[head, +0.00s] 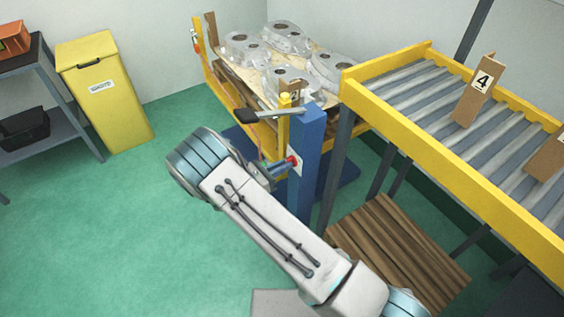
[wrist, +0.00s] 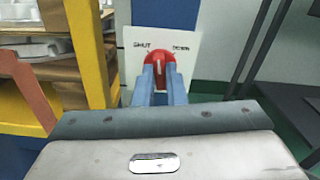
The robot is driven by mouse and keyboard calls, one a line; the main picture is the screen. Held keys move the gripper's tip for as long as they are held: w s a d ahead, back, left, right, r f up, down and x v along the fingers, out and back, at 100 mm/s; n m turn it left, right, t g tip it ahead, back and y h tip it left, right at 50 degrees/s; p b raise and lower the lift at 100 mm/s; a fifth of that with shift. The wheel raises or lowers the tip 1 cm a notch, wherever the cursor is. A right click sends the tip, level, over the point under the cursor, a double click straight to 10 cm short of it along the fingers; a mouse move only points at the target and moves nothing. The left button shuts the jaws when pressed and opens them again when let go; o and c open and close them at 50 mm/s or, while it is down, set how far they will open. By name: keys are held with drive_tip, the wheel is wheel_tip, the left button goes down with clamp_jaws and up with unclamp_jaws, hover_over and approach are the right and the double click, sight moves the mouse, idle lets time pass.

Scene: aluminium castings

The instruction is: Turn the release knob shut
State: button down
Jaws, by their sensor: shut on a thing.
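The red release knob (wrist: 160,66) sits on a white plate (wrist: 186,48) marked SHUT at left and what looks like DOWN at right. Its white pointer line stands about upright, between the two words. My gripper (wrist: 160,72) is shut on the knob, one finger at each side of its lower part. In the head view, the knob (head: 294,161) shows as a small red spot on the blue post (head: 305,145), with my gripper (head: 286,166) against it from the left. My arm partly covers the lower post.
A black-ended lever (head: 250,114) sticks out left from the post top. Behind stands a yellow-framed lift (head: 262,132) bearing several castings (head: 285,80). A yellow roller conveyor (head: 450,130) is at right, a wooden pallet (head: 395,245) below it.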

drive_tip(key=shift+a+n+p, duration=0.1)
drive_tip(key=shift+n+p, duration=1.05)
drive_tip(key=shift+n, duration=2.35)
drive_tip(key=c, duration=1.5)
unclamp_jaws()
drive_tip(key=v, duration=1.4)
